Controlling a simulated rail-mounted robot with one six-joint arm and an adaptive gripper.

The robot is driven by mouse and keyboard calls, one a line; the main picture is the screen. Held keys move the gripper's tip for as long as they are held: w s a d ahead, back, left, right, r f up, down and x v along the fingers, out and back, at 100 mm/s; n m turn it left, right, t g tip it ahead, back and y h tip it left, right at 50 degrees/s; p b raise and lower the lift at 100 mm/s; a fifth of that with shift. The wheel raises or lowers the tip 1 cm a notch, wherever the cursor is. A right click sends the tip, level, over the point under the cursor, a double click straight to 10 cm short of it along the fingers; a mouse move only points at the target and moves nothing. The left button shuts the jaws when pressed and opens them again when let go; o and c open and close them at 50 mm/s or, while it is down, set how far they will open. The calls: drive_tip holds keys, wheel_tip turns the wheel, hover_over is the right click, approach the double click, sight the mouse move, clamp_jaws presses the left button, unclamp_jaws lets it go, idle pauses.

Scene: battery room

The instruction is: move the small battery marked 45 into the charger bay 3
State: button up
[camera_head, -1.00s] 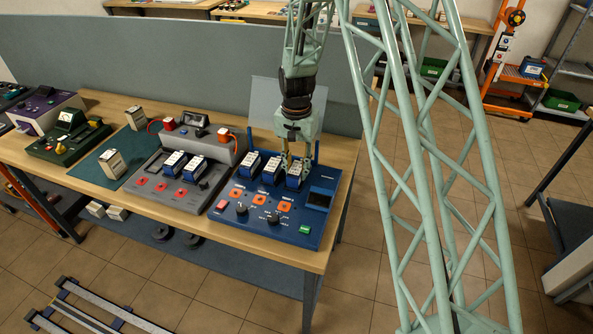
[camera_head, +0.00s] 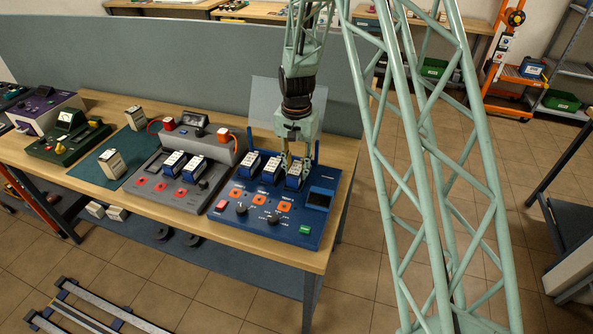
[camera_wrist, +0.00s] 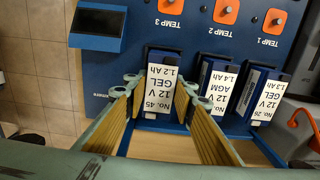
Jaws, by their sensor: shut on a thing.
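The small battery marked 45 (camera_wrist: 160,82) has a white label and stands in the slot by TEMP 3 on the blue charger (camera_head: 262,228). In the head view it is the rightmost battery (camera_head: 294,174) of the blue charger's row. My gripper (camera_wrist: 160,90) is over the charger from behind, with its yellowish fingers on either side of this battery and shut on it. It also shows in the head view (camera_head: 297,162). The battery's base is hidden in the slot, so I cannot tell how fully it is seated.
Batteries No. 44 or similar, label partly unclear (camera_wrist: 217,85), and No. 26 (camera_wrist: 259,95) stand beside it in the charger. A dark screen (camera_wrist: 98,24) is at the charger's side. A grey charger (camera_head: 165,185) with two batteries stands left. A divider (camera_head: 180,60) runs behind.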

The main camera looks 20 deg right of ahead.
sight(297, 167)
drive_tip(key=shift+f+b, duration=0.35)
drive_tip(key=shift+f, duration=0.25)
idle(0.8)
drive_tip(key=o, duration=0.9)
drive_tip(key=shift+r, duration=0.1)
drive_tip(key=shift+r+p, duration=2.3)
drive_tip(key=shift+r, duration=3.15)
